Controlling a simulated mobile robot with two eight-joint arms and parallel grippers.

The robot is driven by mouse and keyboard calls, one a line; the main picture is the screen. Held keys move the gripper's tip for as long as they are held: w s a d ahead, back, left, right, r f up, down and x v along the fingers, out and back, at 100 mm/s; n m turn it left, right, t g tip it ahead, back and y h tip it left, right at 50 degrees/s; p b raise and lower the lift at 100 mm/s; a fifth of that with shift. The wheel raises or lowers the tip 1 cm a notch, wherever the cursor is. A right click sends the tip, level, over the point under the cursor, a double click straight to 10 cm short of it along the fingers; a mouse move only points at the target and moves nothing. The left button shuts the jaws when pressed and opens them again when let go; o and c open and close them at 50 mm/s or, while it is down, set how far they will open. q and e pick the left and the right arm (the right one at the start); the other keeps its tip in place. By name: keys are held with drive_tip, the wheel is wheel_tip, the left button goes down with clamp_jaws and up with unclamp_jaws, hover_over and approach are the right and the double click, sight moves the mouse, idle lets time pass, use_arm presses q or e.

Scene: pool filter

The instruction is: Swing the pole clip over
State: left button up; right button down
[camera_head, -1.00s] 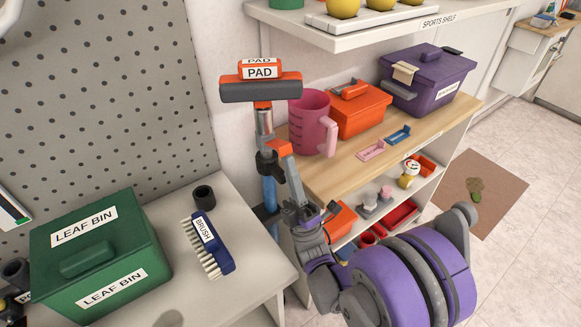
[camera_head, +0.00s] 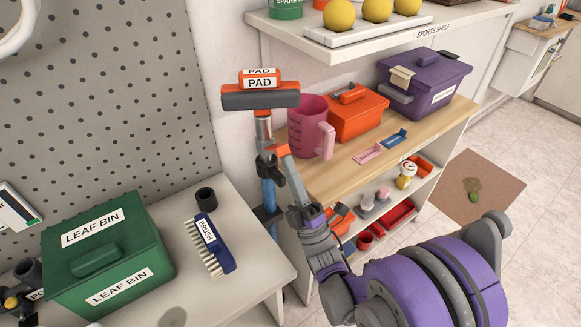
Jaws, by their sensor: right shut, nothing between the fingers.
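The upright pole (camera_head: 269,194) stands in the gap between the left bench and the wooden-topped unit. Its upper part is silver and its lower part blue. A grey and orange head labelled PAD (camera_head: 260,97) tops it. A dark clip (camera_head: 264,163) sits on the pole below the silver section, partly hidden by my right gripper. My right gripper (camera_head: 283,151) points up and left, its orange-tipped fingers shut and empty, just right of the clip. I cannot tell whether they touch it. My left gripper is out of view.
A green leaf bin (camera_head: 130,246), a brush (camera_head: 215,244) and a black cup (camera_head: 206,199) stand on the left bench. A pink jug (camera_head: 309,125), an orange box (camera_head: 357,117) and a purple box (camera_head: 428,83) stand right of the pole, below the sports shelf (camera_head: 400,42).

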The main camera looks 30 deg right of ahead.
sight(287, 146)
drive_tip(key=r+g+p, duration=0.2)
drive_tip(key=g+p, duration=0.1)
drive_tip(key=p, duration=0.1)
drive_tip(key=r+g+p, duration=0.3)
drive_tip(key=p, duration=0.1)
drive_tip(key=shift+w+p, duration=0.2)
drive_tip(key=shift+p, duration=0.2)
drive_tip(key=shift+w+r+g+p, duration=0.25)
drive_tip(key=shift+w+g+p, duration=0.05)
drive_tip(key=shift+p, duration=0.25)
use_arm(q)
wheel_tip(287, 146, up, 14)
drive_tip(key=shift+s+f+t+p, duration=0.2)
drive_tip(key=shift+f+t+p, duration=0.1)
drive_tip(key=shift+p, duration=0.15)
use_arm(e)
drive_tip(key=shift+w+a+r, duration=0.1)
drive_tip(key=shift+w+r, duration=0.4)
drive_tip(key=shift+r, duration=0.05)
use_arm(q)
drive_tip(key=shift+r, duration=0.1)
use_arm(e)
drive_tip(key=shift+w+r, duration=0.1)
drive_tip(key=shift+w, duration=0.05)
